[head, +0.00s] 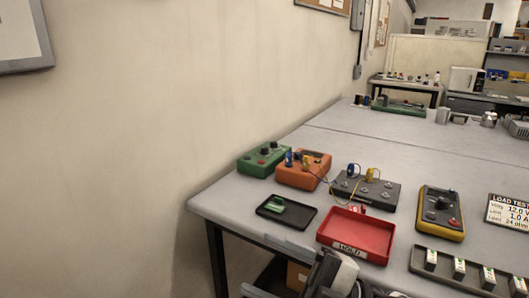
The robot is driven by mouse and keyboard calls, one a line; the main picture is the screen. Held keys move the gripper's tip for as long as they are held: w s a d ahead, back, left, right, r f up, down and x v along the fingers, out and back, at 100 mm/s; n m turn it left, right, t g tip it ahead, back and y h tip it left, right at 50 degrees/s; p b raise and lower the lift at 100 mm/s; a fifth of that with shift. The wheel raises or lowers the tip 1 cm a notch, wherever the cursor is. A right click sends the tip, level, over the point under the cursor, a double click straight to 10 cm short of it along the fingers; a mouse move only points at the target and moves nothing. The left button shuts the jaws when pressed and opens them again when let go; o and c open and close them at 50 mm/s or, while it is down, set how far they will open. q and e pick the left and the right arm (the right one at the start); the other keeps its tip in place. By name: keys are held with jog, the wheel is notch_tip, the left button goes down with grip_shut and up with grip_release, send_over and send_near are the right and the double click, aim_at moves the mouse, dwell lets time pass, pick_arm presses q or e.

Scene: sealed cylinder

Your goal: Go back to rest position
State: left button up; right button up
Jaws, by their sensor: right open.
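My right gripper (332,273) shows at the bottom edge, in front of the table's near edge and just below the red tray (355,233). Only its upper part is in frame, with black and pale grey parts. It is open, and I see nothing held in it. My left gripper is not in view. The grey table (240,207) stands beyond the right gripper.
A black tray (287,213) with a green piece, a green box (262,160), an orange box (303,170), a dark terminal board (365,190), a yellow meter (440,213) and a slotted rack (420,262) lie on the table. A wall (130,140) fills the left.

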jog(key=w+d+f+m+t+h, duration=0.1)
jog(key=d+f+m+t+h, duration=0.3)
jog(key=f+m+t+h, duration=0.45)
jog(key=w+d+f+m+t+h, duration=0.25)
jog(key=d+f+m+h, duration=0.3)
jog(key=m, duration=0.55)
jog(key=s+d+f+m+g+h, duration=0.2)
jog(key=s+f+g, duration=0.1)
jog(key=s+f, duration=0.3)
jog(key=s+d+f+m+g+h, duration=0.2)
jog(key=s+f, duration=0.4)
jog(key=f, duration=0.4)
jog(key=shift+d+f+m+g+h, duration=0.2)
jog(key=shift+f+m+g+h, duration=0.15)
jog(key=shift+m, duration=0.3)
